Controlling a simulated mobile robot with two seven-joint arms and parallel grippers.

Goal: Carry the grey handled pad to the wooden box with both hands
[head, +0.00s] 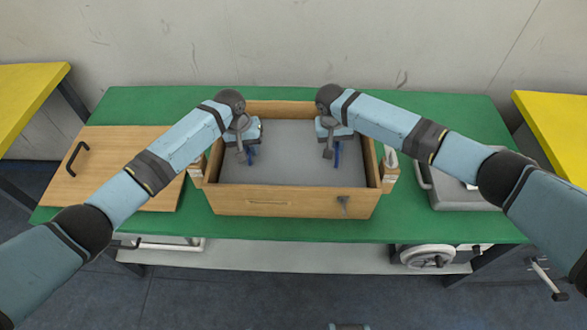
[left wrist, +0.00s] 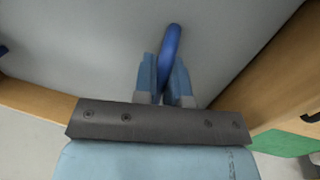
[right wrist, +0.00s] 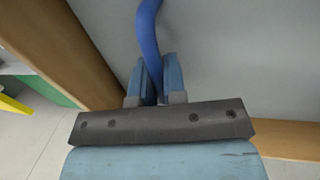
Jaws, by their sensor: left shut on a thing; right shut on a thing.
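The wooden box (head: 290,205) stands in the middle of the green table, open at the top. The grey pad (head: 292,168) lies flat within its walls; whether it rests on the bottom cannot be told. My left gripper (head: 249,150) is shut on the pad's left blue handle, which shows between the fingers in the left wrist view (left wrist: 171,48). My right gripper (head: 329,151) is shut on the right blue handle, seen in the right wrist view (right wrist: 148,38). The fingers partly hide both handles.
A wooden panel with a black handle (head: 115,150) lies left of the box on the green table (head: 290,229). A grey flat item (head: 452,190) lies on the right, partly hidden by my right arm. Yellow tables (head: 25,95) flank both sides. A wall stands behind.

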